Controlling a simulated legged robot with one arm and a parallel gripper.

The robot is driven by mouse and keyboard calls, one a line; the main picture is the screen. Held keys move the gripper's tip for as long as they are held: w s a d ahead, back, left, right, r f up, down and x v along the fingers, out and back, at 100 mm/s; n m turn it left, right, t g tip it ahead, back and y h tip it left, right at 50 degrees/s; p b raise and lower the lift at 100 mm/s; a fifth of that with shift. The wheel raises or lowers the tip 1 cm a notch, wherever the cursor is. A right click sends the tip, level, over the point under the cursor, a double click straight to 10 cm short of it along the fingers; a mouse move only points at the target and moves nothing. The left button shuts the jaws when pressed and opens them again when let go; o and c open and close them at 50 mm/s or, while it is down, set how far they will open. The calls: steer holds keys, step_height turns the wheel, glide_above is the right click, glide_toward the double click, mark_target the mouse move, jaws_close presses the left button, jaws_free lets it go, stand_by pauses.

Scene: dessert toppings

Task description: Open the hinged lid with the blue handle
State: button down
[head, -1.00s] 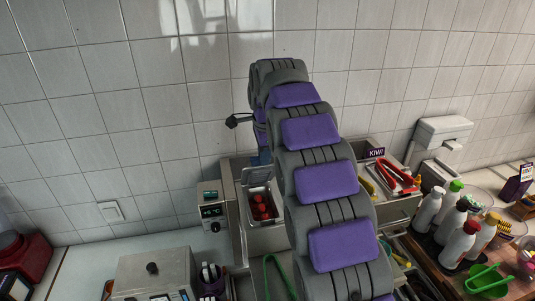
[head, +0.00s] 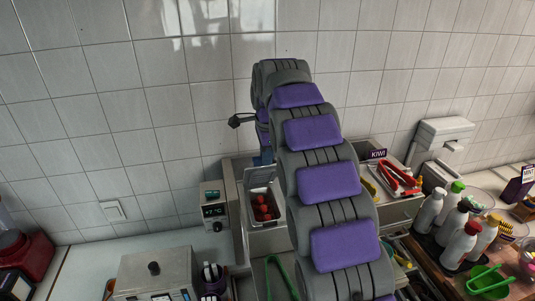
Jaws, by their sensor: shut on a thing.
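A small blue piece, which looks like the blue handle (head: 263,158), shows in the head view just under the far end of my arm. My gripper (head: 263,147) is there, mostly hidden behind my grey and purple arm, and is shut on the blue handle. Below it is an open white tub (head: 252,185) with red fruit inside. The lid itself is hard to make out; a pale panel at the tub's back may be part of it.
A small control box (head: 215,211) stands left of the tub. A tray with red tongs (head: 399,181) and a KIWI sign (head: 377,154) is at the right. Green tongs (head: 280,277) lie in front. Several bottles (head: 430,208) stand farther right.

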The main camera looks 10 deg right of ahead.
steer(key=shift+a+r, duration=0.1)
steer(key=c, duration=1.2)
jaws_free()
steer(key=shift+s+a, duration=0.1)
steer(key=shift+a, duration=0.05)
steer(key=shift+o, duration=0.9)
steer(key=shift+a, duration=0.1)
steer(key=shift+d+r, duration=0.25)
steer(key=shift+r, duration=0.1)
steer(key=s+r+p, duration=0.3)
steer(key=r+p, duration=0.5)
steer(key=r, duration=0.8)
steer(key=shift+a, duration=0.3)
